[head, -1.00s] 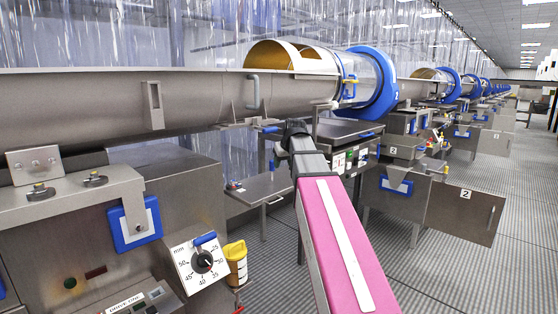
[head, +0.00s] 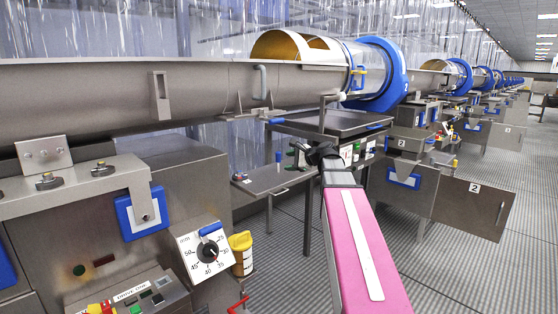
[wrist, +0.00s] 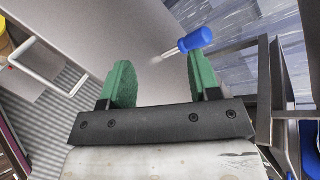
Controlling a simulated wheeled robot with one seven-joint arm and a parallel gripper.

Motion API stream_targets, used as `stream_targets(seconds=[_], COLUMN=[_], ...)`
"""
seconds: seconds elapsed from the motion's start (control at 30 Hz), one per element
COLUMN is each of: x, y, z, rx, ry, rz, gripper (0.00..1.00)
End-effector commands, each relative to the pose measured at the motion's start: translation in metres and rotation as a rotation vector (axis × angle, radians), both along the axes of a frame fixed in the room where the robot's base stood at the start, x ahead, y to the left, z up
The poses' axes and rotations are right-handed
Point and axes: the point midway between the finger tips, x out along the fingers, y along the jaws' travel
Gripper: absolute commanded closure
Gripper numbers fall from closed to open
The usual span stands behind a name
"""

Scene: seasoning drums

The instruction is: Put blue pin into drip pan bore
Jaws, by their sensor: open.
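The blue pin (head: 278,157) stands on the grey side shelf (head: 268,182), just left of my gripper (head: 303,155) in the head view. In the wrist view the blue pin (wrist: 192,40) shows a thick blue head and a thin metal shank, beyond the right fingertip. My gripper (wrist: 160,82) has two green fingers spread wide, with nothing between them. The drip pan (head: 335,123) is the dark shallow tray on a stand under the clear drum. I cannot make out its bore.
A grey trough (head: 120,95) runs across above the shelf to the blue-ringed drum (head: 385,75). A control cabinet with a dial (head: 208,252) and a yellow-lidded tub (head: 241,253) stand at lower left.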

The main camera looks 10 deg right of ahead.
Motion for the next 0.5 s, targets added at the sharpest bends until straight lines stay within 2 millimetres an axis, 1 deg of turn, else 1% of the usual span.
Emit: stream_targets(seconds=[0.03,0.1,0.2,0.3,0.4,0.5], x=[0.002,0.004,0.007,0.009,0.01,0.011], y=[-0.006,-0.013,-0.025,-0.034,-0.042,-0.045], z=[-0.002,-0.002,-0.002,-0.001,-0.001,-0.001], rx=[0.118,0.292,0.517,0.695,0.816,0.879], ry=[0.05,0.121,0.216,0.294,0.348,0.377], rz=[-0.044,-0.099,-0.161,-0.2,-0.223,-0.233], gripper=[0.43,0.43,0.43,0.43,0.43,0.43])
